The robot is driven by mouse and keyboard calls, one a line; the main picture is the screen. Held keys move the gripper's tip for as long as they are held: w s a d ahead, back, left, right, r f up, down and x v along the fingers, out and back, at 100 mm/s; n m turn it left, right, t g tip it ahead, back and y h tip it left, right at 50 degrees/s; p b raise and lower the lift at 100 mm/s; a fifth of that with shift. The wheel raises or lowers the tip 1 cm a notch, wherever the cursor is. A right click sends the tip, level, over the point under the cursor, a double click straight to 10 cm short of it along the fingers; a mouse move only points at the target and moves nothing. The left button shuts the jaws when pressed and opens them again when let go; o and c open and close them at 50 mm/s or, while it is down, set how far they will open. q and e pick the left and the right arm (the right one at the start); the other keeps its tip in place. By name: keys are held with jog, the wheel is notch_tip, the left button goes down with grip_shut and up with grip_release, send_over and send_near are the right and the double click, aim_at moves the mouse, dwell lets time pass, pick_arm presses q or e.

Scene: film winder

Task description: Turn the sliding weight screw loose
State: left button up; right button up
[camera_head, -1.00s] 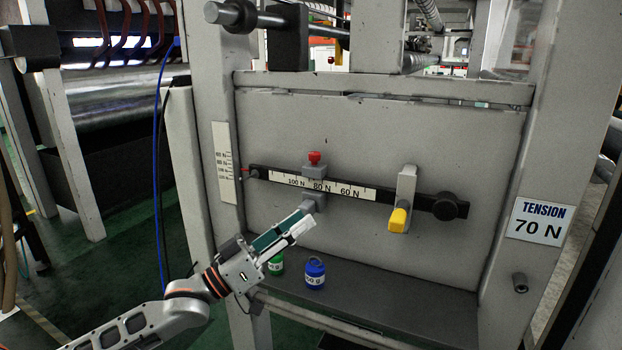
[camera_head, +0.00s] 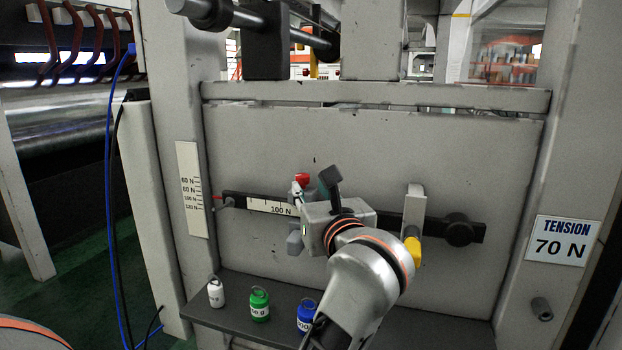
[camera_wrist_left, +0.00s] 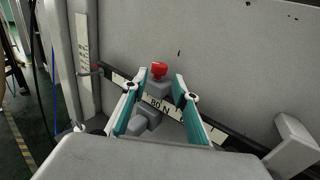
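The red screw (camera_head: 302,178) sits on top of the grey sliding weight (camera_head: 294,241) on the scale beam (camera_head: 238,200). In the left wrist view the red screw (camera_wrist_left: 160,70) stands upright on the weight's grey upper block (camera_wrist_left: 158,88). My left gripper (camera_wrist_left: 157,85) is open, its two fingers on either side of the line to the screw, with gaps visible. In the head view my left gripper (camera_head: 300,188) is at the screw, and my wrist hides much of the weight and beam. Contact with the screw cannot be made out. My right gripper is not in view.
The yellow-tipped grey holder (camera_head: 413,215) and black end knob (camera_head: 460,230) are to the right. White (camera_head: 215,292), green (camera_head: 259,304) and blue (camera_head: 306,316) weights stand on the shelf (camera_head: 400,325) below. A sign (camera_head: 562,246) reads TENSION 70 N.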

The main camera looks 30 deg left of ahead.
aim_at(304, 181)
pick_arm(q)
jog(key=p+x, duration=0.1)
jog(key=x, duration=0.6)
jog(key=shift+w+a+f, duration=0.1)
jog(key=shift+a, duration=0.2)
jog(key=shift+g, duration=0.3)
grip_shut()
